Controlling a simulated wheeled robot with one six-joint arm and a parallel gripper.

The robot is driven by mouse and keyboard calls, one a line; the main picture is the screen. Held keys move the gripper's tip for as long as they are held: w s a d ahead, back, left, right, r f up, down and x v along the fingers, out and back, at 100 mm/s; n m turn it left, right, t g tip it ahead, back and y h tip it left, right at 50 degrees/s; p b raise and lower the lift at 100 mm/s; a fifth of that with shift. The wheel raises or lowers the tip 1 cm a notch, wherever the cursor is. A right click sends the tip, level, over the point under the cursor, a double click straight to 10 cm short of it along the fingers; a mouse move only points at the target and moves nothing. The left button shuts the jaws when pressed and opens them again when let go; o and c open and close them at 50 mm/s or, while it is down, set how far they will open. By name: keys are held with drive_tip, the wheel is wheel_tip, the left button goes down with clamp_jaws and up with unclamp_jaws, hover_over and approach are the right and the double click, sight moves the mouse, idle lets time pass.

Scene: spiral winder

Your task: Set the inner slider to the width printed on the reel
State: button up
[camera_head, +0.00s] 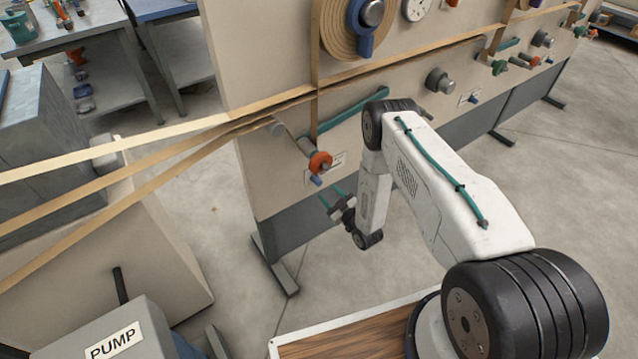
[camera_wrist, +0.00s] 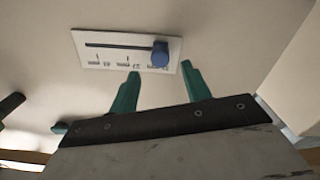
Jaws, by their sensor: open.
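A white scale plate (camera_wrist: 112,46) with a dark straight slot is on the beige panel in the wrist view. A blue slider knob (camera_wrist: 160,54) sits at the slot's right end; the printed marks are too small and tilted to read. My gripper (camera_wrist: 160,70) is open, with its teal fingertips apart just below the knob, not around it. In the head view my gripper (camera_head: 332,196) is just below a small blue knob (camera_head: 316,181) on the machine's front. A brown paper reel (camera_head: 339,42) is at the top, cut by the picture edge; no width is readable on it.
An orange-red roller knob (camera_head: 320,162) is just above the blue knob. Brown paper strips (camera_head: 130,162) run across to the left. A grey pump box (camera_head: 120,335) stands at the lower left. Open floor (camera_head: 215,210) lies left of the machine's leg.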

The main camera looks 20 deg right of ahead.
sight(320, 184)
drive_tip(key=x, duration=0.7)
drive_tip(key=shift+w, duration=0.15)
clamp_jaws()
drive_tip(key=d, duration=0.2)
drive_tip(key=w+d, duration=0.2)
drive_tip(key=d, duration=0.1)
drive_tip(key=shift+d, duration=0.3)
unclamp_jaws()
drive_tip(key=v, duration=0.8)
